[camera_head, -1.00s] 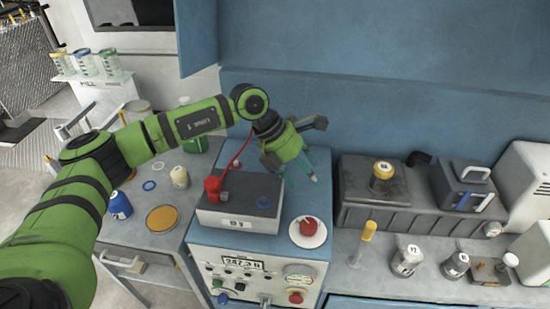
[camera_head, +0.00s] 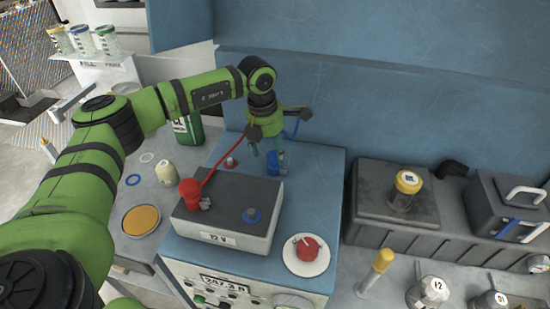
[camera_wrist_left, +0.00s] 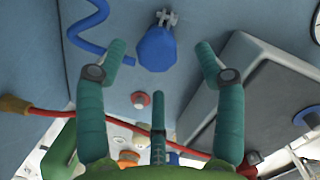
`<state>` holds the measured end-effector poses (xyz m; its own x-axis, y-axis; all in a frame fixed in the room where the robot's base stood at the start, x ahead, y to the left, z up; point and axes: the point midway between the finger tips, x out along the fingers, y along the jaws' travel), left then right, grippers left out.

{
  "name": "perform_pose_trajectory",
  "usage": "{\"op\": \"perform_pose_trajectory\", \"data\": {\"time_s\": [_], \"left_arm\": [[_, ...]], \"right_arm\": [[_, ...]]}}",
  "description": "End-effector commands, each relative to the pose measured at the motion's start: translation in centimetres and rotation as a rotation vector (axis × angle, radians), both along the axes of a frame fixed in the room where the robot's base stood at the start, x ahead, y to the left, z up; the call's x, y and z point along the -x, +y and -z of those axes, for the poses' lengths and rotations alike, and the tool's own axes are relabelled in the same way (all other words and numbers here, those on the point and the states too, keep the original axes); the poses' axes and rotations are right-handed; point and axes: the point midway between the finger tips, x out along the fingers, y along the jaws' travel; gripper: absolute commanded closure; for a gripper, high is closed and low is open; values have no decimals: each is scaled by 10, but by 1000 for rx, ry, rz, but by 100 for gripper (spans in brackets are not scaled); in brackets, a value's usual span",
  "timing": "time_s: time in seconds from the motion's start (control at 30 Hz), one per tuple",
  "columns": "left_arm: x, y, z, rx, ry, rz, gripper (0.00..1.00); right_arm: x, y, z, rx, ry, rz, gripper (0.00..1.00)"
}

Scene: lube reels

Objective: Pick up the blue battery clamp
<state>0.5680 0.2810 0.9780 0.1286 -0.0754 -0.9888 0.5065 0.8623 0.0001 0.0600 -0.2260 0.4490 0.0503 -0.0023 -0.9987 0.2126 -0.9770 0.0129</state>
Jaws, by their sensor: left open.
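The blue battery clamp (camera_head: 285,162) is on the blue cabinet top behind the grey battery (camera_head: 230,215), partly hidden by my fingers in the head view. In the left wrist view the blue clamp (camera_wrist_left: 155,49) appears between the fingertips, with a blue cable (camera_wrist_left: 88,35) to its left. My left gripper (camera_head: 268,160) points down at the clamp, fingers spread and empty. It also shows in the left wrist view (camera_wrist_left: 160,47); I cannot tell whether a finger touches the clamp. My right gripper is not in view.
A red clamp (camera_head: 190,194) with a red cable (camera_head: 222,160) sits on the battery's left terminal. A white dish (camera_head: 306,268) with a red knob stands in front. A blue wall panel (camera_head: 400,80) rises behind.

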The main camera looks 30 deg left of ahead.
Motion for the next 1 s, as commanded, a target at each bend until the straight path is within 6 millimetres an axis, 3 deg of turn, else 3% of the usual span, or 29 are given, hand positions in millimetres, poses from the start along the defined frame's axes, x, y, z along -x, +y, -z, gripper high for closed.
{"op": "perform_pose_trajectory", "data": {"time_s": [0.1,0.23,0.33,0.53,0.6,0.7,1.0], "left_arm": [[-6,-2,15,-2,5,-1,31],[-8,-3,33,0,2,0,31],[-9,-3,38,0,1,0,31],[-9,-4,39,0,0,0,31],[-9,-4,39,0,0,0,59],[-9,-4,39,0,0,0,93],[-9,-4,39,1,0,0,93]], "right_arm": [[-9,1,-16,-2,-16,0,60],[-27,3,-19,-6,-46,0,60],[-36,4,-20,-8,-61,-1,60],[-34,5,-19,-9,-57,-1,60],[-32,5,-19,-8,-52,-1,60],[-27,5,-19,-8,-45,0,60],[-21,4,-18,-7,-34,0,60]]}}
